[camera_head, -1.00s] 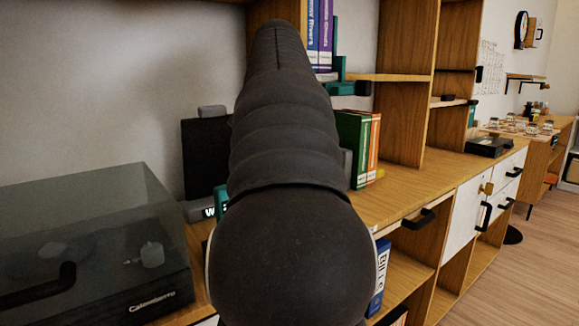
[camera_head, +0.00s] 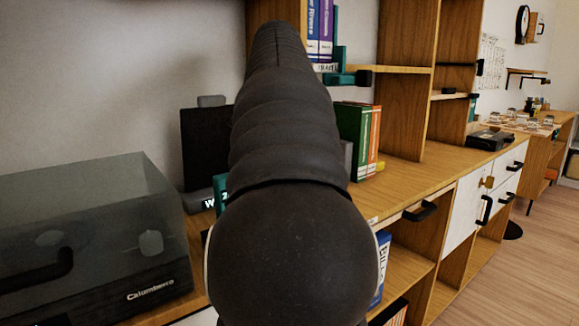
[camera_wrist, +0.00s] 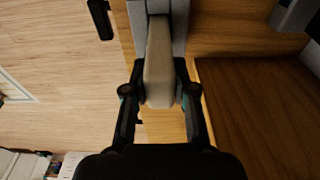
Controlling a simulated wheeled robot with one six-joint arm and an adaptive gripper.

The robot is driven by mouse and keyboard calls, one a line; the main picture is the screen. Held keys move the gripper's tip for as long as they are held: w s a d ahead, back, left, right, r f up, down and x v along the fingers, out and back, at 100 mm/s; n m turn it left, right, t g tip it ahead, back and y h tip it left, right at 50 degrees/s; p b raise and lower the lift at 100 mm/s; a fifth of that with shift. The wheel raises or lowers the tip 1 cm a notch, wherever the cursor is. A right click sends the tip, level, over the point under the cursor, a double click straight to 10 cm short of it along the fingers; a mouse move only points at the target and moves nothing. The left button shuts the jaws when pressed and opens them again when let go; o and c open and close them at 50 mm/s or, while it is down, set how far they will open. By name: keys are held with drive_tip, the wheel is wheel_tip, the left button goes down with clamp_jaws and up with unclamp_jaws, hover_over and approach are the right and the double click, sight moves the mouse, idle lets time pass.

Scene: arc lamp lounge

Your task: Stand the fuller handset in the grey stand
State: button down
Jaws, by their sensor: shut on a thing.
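A pale beige handset (camera_wrist: 158,75) shows in the wrist view, its near end between the fingertips of my gripper (camera_wrist: 159,92). The gripper is shut on it, one dark finger on each side. The handset's far end reaches to a grey piece (camera_wrist: 179,22) at the top of the view, which looks like the grey stand. Grey shows on both sides of the handset there. I cannot tell whether the handset is seated in it or only in front of it. In the head view my dark arm hides the gripper and the handset, and no other handset can be made out.
A turntable with a smoky lid (camera_head: 90,215) is at the left of the wooden sideboard (camera_head: 455,170). A dark panel (camera_head: 205,150) stands behind my arm. Green and orange books (camera_head: 362,142) stand right of it, under open shelves. Drawer handles (camera_head: 420,211) jut from the front.

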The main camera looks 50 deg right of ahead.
drive_tip(key=c, duration=0.9)
unclamp_jaws()
drive_tip(key=shift+o, duration=0.2)
